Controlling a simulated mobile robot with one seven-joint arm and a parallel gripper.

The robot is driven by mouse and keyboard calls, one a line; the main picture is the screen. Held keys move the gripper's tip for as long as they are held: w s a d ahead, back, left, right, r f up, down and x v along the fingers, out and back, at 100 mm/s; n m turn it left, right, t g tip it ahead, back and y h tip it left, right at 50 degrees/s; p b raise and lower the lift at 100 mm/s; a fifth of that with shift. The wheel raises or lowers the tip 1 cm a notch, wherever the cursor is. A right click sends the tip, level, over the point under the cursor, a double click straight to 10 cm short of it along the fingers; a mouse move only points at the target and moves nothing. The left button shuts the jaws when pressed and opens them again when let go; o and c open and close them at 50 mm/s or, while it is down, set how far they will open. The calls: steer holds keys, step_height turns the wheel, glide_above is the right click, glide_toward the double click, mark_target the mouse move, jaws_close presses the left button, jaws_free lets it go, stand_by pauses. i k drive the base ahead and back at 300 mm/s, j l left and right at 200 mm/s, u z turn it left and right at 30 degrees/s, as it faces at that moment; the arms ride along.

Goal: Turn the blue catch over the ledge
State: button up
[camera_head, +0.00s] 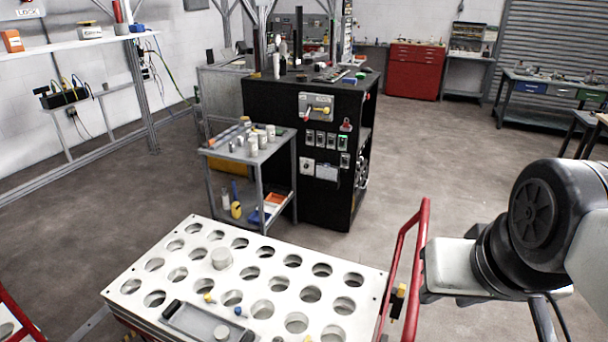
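A small blue catch (239,312) sits on the white perforated plate (128,286) at the bottom of the picture. It is beside the far right edge of a grey rectangular tray-like piece (190,322) with dark ends. A similar yellow catch (208,298) sits to its left along the same edge. The catch is too small to tell exactly how it is turned or whether it overlaps the ledge. My gripper (428,296) is at the right, beyond the red rail and well apart from the blue catch. Its fingers are not clear.
Red rails (422,240) stand at the plate's right side, between my gripper and the plate. A grey cart (252,168) and a black cabinet (300,190) stand behind. Open floor lies to the right.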

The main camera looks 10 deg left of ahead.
mark_target(238, 309)
steer(key=i+j, duration=0.1)
steer(key=j, duration=0.85)
steer(key=i+j, duration=0.1)
steer(key=j, duration=0.9)
steer(key=i+j+z, duration=0.1)
steer(key=j, duration=0.85)
